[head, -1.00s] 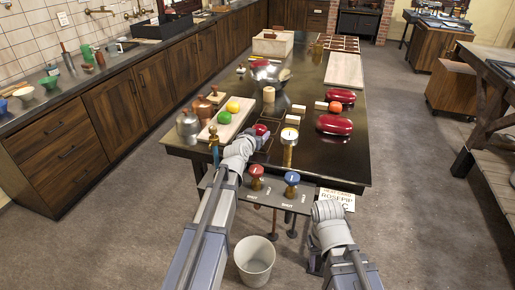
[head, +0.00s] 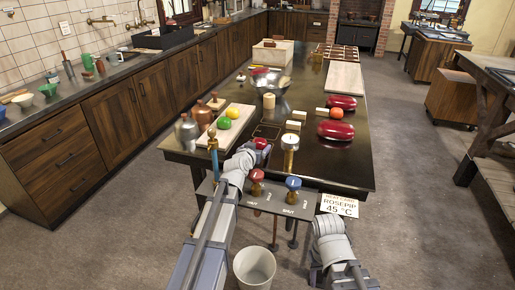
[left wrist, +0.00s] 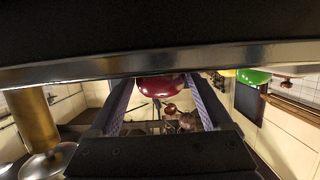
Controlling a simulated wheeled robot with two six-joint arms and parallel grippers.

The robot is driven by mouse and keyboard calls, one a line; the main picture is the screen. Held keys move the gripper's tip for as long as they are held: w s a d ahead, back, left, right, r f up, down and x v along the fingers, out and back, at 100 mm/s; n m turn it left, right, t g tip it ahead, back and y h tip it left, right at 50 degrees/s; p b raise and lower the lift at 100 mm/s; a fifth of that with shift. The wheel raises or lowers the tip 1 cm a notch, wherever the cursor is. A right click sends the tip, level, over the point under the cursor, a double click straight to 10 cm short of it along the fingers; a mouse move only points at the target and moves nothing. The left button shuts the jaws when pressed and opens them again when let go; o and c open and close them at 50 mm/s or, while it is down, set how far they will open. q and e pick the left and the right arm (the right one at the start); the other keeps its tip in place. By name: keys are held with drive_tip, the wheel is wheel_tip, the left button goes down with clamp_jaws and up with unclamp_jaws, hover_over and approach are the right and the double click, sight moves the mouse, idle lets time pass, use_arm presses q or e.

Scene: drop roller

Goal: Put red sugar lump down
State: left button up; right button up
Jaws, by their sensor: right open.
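My left gripper (head: 247,157) is at the near end of the dark table (head: 355,172). A glossy dark red lump (head: 260,143) is at its tip, and in the left wrist view the red lump (left wrist: 160,88) sits between the two fingers. It appears held; its underside and the gap to the tabletop are hidden. Dark outlined squares (head: 266,131) mark the tabletop just beyond it. My right gripper (head: 318,262) is low in front of the table, open and empty, its fingers mostly hidden by the wrist.
A brass stand (head: 290,150) is right of the left gripper. A board (head: 208,138) with green and yellow balls lies left. Two large red rounded pieces (head: 335,131) and an orange ball (head: 336,113) are right. A panel with red (head: 257,175) and blue (head: 293,183) knobs fronts the table; a bucket (head: 243,272) stands below.

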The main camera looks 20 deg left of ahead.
use_arm(q)
drive_tip(key=shift+o, duration=1.1)
drive_tip(key=shift+r, duration=0.15)
drive_tip(key=p+v, duration=0.4)
drive_tip(key=v, duration=0.8)
